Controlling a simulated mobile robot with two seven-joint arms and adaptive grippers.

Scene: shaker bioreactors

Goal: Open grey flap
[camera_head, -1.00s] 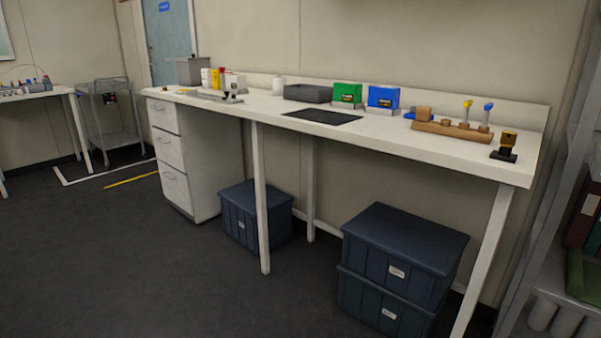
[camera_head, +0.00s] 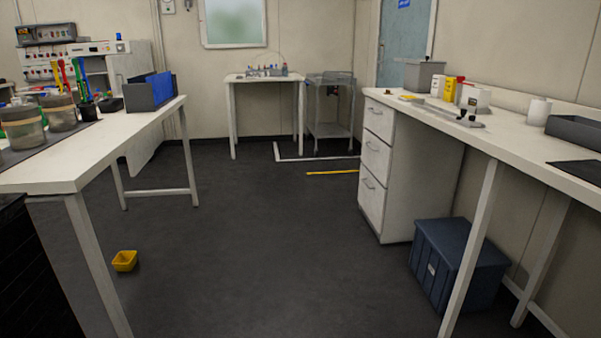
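I cannot pick out a grey flap for certain in the head view. A grey panelled unit (camera_head: 128,66) with a bench-top machine front stands at the far left, partly hidden by the left bench and the things on it. A grey box (camera_head: 418,74) stands at the far end of the right bench. Neither of my grippers is in view.
A white right bench (camera_head: 500,140) has drawers and a blue crate (camera_head: 455,262) below. The middle floor is clear.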

